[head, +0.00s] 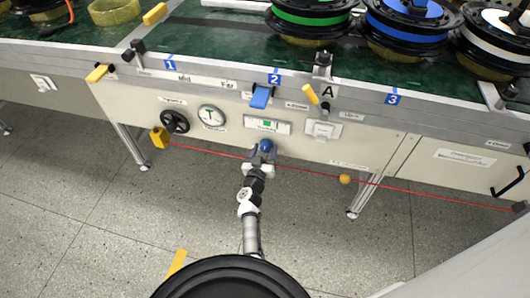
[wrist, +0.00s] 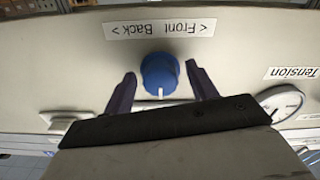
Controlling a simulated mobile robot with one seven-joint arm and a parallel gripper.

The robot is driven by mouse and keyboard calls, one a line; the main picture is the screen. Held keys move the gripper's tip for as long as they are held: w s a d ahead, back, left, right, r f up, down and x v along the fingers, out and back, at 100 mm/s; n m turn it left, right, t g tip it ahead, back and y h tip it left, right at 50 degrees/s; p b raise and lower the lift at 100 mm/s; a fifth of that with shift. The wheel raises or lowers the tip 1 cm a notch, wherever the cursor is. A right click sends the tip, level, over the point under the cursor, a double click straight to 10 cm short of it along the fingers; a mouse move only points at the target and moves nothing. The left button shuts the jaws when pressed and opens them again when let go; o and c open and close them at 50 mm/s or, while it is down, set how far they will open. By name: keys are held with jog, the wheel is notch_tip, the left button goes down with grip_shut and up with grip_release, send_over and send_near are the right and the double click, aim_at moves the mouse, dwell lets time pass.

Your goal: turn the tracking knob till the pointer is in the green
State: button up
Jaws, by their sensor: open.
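The blue tracking knob (head: 266,146) sits low on the cream front panel, below a white gauge (head: 267,125) with a green zone in its window. The gauge's pointer is too small to make out. In the wrist view, which is upside down, the knob (wrist: 159,74) has a white mark and sits by a "Front Back" label (wrist: 160,28). My gripper (head: 262,157) is at the knob. In the wrist view my gripper (wrist: 160,70) is open, one dark finger on each side of the knob, with a gap on both sides. The gauge is out of the wrist view.
A black handwheel (head: 174,122) and a round dial (head: 211,116) are left of the gauge. A white switch plate (head: 323,129) is to the right. A red cord (head: 400,187) with a yellow ball (head: 345,179) runs along below the panel. Spools stand on the table.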

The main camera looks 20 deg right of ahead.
jog(key=shift+w+d, duration=0.2)
jog(key=shift+w, duration=0.15)
jog(key=shift+c, duration=0.4)
jog(key=c, duration=0.9)
